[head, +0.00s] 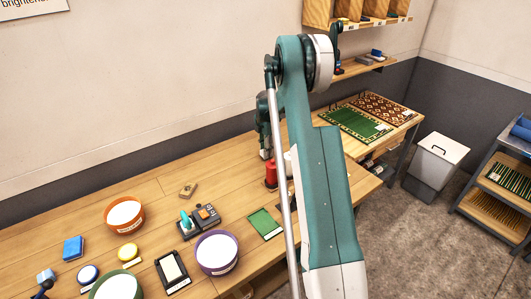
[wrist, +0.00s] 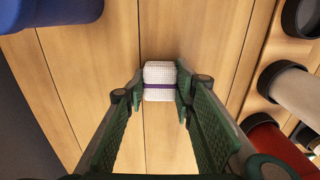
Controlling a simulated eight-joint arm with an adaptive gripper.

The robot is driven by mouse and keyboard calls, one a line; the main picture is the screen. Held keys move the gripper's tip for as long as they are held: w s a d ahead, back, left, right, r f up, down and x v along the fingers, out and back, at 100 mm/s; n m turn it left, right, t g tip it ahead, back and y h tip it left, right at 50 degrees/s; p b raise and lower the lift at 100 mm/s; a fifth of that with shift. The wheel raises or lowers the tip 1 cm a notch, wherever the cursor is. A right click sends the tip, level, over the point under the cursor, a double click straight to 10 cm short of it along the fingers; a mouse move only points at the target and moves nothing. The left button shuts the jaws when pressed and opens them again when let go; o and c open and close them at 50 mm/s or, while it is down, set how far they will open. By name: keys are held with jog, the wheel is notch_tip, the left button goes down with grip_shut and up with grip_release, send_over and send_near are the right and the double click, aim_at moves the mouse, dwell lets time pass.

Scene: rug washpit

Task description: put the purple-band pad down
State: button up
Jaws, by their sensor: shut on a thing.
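The purple-band pad (wrist: 160,72), a white textured block with a purple strip around it, sits between the fingertips of my gripper (wrist: 159,92) in the wrist view. Both green fingers press on its sides. Wooden planks (wrist: 215,40) lie beneath it; I cannot tell whether the pad touches them or is held above. In the head view my arm covers much of the middle, and the pad cannot be made out there.
In the wrist view a blue round object (wrist: 50,10) is at top left. A white cylinder (wrist: 292,92) and a red one (wrist: 270,145) stand close on the right. In the head view the bench holds an orange tub (head: 124,214) and a purple tub (head: 217,253).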

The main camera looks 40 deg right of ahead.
jog(key=shift+f, duration=0.4)
jog(key=o, duration=0.7)
jog(key=shift+o, duration=0.2)
jog(key=shift+r, duration=0.15)
notch_tip(320, 180, up, 12)
jog(key=shift+p, duration=0.3)
jog(key=shift+r, duration=0.1)
dwell(0.5)
